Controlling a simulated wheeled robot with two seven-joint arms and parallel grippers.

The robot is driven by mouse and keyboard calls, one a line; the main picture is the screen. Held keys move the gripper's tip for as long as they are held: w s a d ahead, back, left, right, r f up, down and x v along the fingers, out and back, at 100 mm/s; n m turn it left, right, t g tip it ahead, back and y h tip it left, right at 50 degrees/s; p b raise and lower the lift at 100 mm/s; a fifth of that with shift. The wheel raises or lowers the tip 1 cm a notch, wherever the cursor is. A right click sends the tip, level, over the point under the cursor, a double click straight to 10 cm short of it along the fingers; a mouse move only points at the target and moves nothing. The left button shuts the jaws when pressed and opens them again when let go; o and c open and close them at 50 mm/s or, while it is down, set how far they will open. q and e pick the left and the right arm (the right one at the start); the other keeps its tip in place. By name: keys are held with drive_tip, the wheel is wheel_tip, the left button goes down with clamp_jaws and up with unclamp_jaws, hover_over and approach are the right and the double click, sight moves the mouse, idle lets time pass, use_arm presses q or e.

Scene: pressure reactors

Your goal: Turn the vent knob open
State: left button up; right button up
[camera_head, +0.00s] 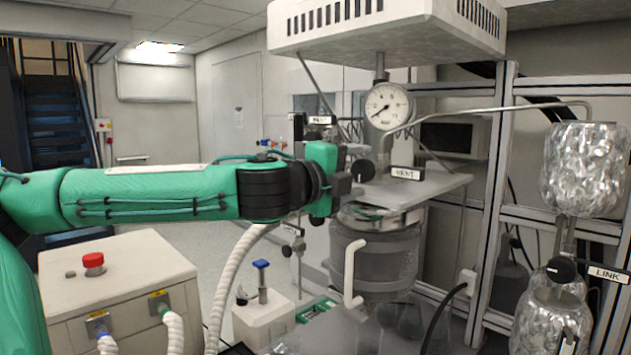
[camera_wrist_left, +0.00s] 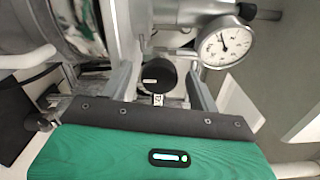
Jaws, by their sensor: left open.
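The vent knob (camera_head: 363,171) is a round black knob beside the white VENT label (camera_head: 407,173), under the reactor's pressure gauge (camera_head: 388,106). My left gripper (camera_head: 347,184) comes in from the left, with its fingers close to the knob. In the left wrist view the vent knob (camera_wrist_left: 158,73) shows between the two spread fingers of my left gripper (camera_wrist_left: 165,78), with a gap on either side. A pale mark on the knob's face lies roughly crosswise in that view. The label (camera_wrist_left: 157,99) is partly hidden by the gripper body. My right gripper is out of view.
A grey reactor vessel (camera_head: 375,262) with a white handle hangs below the plate (camera_head: 440,184). Another black knob (camera_head: 561,269) sits by the LINK label (camera_head: 608,273), near foil-wrapped vessels (camera_head: 585,168). A bent metal pipe (camera_head: 500,108) runs right from the vent area. A box with a red button (camera_head: 93,262) stands left.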

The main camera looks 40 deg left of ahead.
use_arm(q)
drive_tip(key=s+b, duration=0.3)
drive_tip(key=s, duration=0.9)
drive_tip(key=shift+s+a, duration=0.25)
drive_tip(key=shift+a, duration=0.2)
idle(0.9)
